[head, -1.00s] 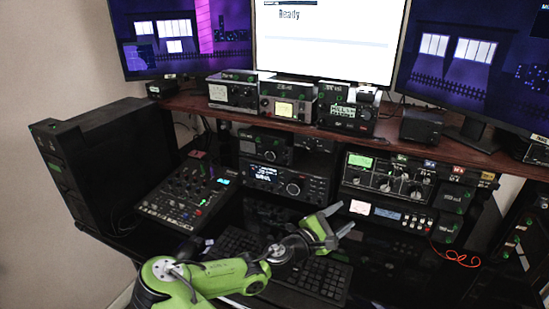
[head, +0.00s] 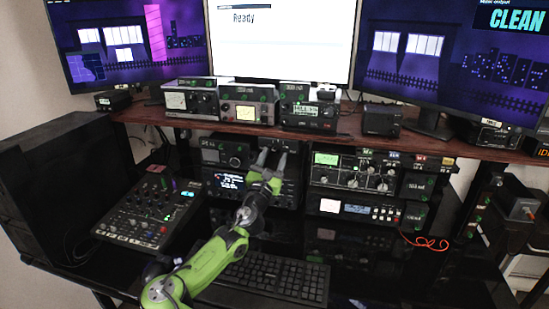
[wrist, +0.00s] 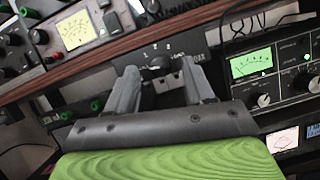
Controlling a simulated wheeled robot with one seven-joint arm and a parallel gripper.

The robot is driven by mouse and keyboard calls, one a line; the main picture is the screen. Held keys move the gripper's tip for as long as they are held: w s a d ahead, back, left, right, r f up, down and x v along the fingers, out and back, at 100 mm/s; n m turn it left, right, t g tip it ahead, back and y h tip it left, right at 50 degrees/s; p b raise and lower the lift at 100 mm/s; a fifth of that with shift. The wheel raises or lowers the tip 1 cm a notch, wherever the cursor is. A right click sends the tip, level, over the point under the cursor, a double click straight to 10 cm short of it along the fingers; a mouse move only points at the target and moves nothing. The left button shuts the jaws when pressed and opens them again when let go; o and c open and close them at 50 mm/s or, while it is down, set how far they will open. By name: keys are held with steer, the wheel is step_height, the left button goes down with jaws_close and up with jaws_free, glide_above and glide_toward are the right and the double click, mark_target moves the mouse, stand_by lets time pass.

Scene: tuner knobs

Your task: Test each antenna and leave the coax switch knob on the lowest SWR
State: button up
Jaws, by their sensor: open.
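The coax switch box (wrist: 182,48) is a dark panel under the shelf, with small white marks around its black knob (wrist: 160,62). In the wrist view my gripper (wrist: 160,76) is open, with one finger on each side of the knob. I cannot tell whether the fingers touch it or exactly where it points. In the head view my gripper (head: 272,158) reaches up in front of the switch box, which it partly hides. A lit yellow meter (head: 246,112) stands on the shelf, and a green-lit meter (head: 326,158) is on the tuner unit. Their readings are too small to tell.
The wooden shelf edge (head: 220,124) runs just above my gripper. A radio (head: 226,181) and a knobbed tuner unit (head: 368,172) flank it below. A keyboard (head: 275,276) and a mixer (head: 150,213) lie on the desk. The middle monitor (head: 275,40) reads "Ready".

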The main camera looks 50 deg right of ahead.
steer(key=shift+x, duration=0.8)
steer(key=shift+c, duration=0.4)
jaws_close()
steer(key=shift+m, duration=0.5)
steer(key=m+g+p, duration=0.1)
steer(key=m, duration=0.1)
steer(key=m+g, duration=0.1)
steer(key=m, duration=0.1)
steer(key=shift+w+a+r+p, duration=0.1)
steer(key=shift+r+p, duration=0.05)
steer(key=shift+p, duration=0.25)
steer(key=shift+m+g+p, duration=0.4)
steer(key=shift+m+g, duration=0.35)
steer(key=shift+m, duration=0.7)
steer(key=shift+m+g+p, duration=0.35)
steer(key=shift+m+g, duration=0.4)
steer(key=shift+m, duration=0.7)
steer(key=shift+y, duration=0.3)
